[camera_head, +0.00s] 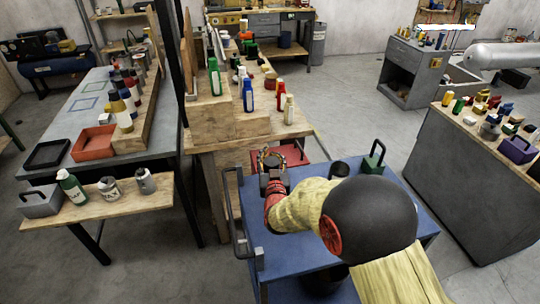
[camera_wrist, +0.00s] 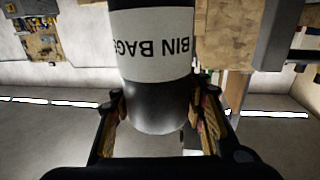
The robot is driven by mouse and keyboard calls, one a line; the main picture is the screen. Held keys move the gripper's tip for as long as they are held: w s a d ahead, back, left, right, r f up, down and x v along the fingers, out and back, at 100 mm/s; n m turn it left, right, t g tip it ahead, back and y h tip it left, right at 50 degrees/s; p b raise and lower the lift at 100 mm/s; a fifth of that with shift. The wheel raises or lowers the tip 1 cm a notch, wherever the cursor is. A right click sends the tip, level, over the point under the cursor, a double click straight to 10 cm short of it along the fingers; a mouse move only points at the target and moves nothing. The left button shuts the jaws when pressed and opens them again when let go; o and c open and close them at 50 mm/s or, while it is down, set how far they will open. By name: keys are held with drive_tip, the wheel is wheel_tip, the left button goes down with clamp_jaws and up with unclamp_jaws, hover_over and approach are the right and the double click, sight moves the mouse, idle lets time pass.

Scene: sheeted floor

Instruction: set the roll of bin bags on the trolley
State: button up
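The roll of bin bags (camera_wrist: 152,45) is a dark cylinder with a white label, whose lettering appears upside down in the wrist view. My gripper (camera_wrist: 160,100) has one finger against each side of the roll, near its lower end in that view. In the head view, my gripper (camera_head: 272,160) is above the left far part of the blue trolley (camera_head: 285,250). The roll is hard to make out there among the fingers. My arm hides much of the trolley top.
A black container (camera_head: 340,169) and a green handled block (camera_head: 374,158) stand at the trolley's far side. A red tray (camera_head: 305,154) lies beyond my gripper. A wooden bench (camera_head: 215,145) with several bottles stands close to the left. The trolley top's left part is clear.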

drive_tip(key=o, duration=0.5)
drive_tip(key=shift+r, duration=0.1)
drive_tip(key=p, duration=0.3)
approach(272, 167)
drive_tip(key=w, duration=0.4)
drive_tip(key=shift+w+a, duration=0.25)
drive_tip(key=shift+w, duration=0.15)
